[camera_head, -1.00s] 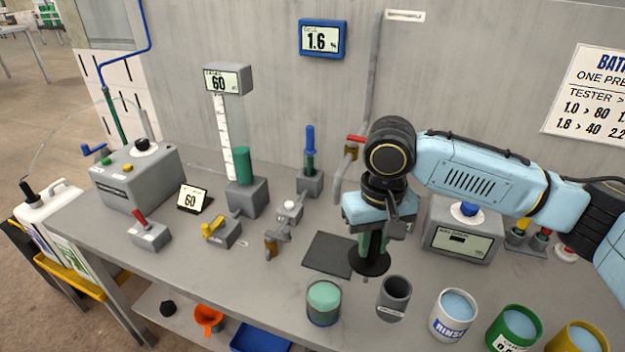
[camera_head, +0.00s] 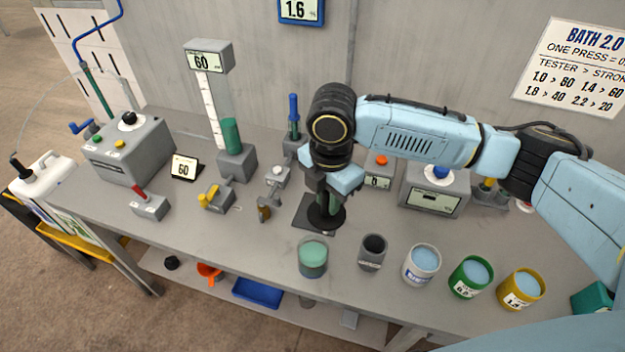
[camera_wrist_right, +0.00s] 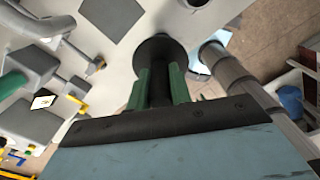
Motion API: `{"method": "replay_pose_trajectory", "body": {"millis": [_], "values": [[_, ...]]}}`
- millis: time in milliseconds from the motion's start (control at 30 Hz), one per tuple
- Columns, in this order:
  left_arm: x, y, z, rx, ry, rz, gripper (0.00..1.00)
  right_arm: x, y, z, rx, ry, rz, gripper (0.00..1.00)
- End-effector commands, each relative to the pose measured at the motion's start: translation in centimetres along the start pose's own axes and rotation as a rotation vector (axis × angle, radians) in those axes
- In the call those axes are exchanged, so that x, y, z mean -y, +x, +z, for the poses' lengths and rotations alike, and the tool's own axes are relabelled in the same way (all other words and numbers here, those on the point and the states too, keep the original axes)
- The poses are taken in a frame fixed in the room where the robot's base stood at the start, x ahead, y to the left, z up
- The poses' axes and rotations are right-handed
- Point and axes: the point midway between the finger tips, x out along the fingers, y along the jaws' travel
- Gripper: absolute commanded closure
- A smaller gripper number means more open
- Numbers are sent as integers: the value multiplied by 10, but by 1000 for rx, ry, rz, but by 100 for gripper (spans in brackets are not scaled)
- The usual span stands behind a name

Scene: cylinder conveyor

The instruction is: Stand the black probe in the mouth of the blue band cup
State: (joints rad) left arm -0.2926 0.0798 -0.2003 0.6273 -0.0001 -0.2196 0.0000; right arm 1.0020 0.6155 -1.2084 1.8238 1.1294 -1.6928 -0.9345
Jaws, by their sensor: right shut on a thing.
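My right gripper (camera_head: 328,198) is shut on the black probe (camera_head: 328,218), whose wide black disc faces down. In the right wrist view the dark shaft of the probe (camera_wrist_right: 160,88) stands between the two green fingers (camera_wrist_right: 159,86), with the disc beyond them. The gripper hangs above the bench, over the right part of a dark mat (camera_head: 305,217). My left gripper is out of view.
A grey empty-looking holder (camera_head: 373,258), the rinse cup (camera_head: 421,272), a green cup (camera_head: 470,284) and a yellow cup (camera_head: 520,296) line the front edge to the right. A grey meter box (camera_head: 436,198) stands behind. Valves and a tall gauge (camera_head: 209,57) are left.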

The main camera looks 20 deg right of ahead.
Motion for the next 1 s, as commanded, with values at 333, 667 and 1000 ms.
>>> {"method": "replay_pose_trajectory", "body": {"millis": [333, 667, 1000], "values": [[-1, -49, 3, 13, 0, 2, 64, -4, -23, -23, -2, -787, 1, 100], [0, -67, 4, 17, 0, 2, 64, -5, -30, -35, -1, -1215, 5, 100], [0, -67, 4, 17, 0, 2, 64, -5, -29, -36, -1, -1251, 5, 100]]}}
